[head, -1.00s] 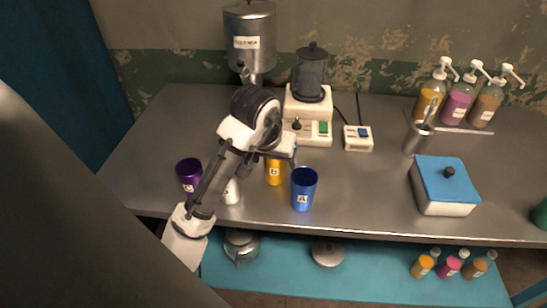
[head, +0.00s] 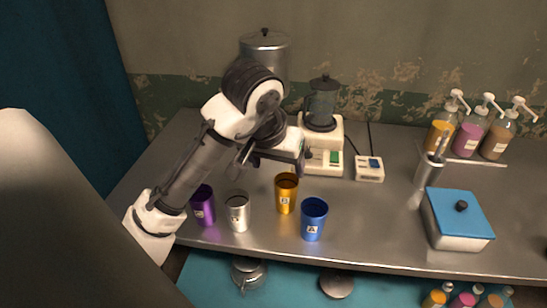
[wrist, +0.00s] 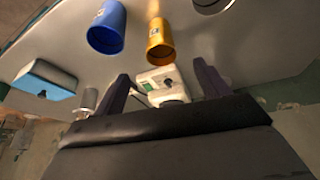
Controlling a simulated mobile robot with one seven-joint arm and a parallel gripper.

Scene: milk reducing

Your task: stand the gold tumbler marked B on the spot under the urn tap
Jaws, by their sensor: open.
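The gold tumbler (head: 286,193) stands upright on the steel counter, between the silver tumbler (head: 238,212) and the blue tumbler (head: 313,218). Its label is too small to read surely now. It also shows in the wrist view (wrist: 160,45), just beyond my gripper (wrist: 166,86), whose two dark fingers are spread with nothing between them. In the head view my gripper (head: 277,163) is above and behind the gold tumbler, apart from it. The steel urn (head: 265,55) stands at the back; my arm hides its tap and the spot beneath.
A purple tumbler (head: 203,205) stands left of the silver one. A blender (head: 322,130) stands right of the urn, close behind my gripper, beside a small switch box (head: 369,168). A blue-lidded box (head: 458,220) and pump bottles (head: 468,137) are at the right. Counter between blue tumbler and box is clear.

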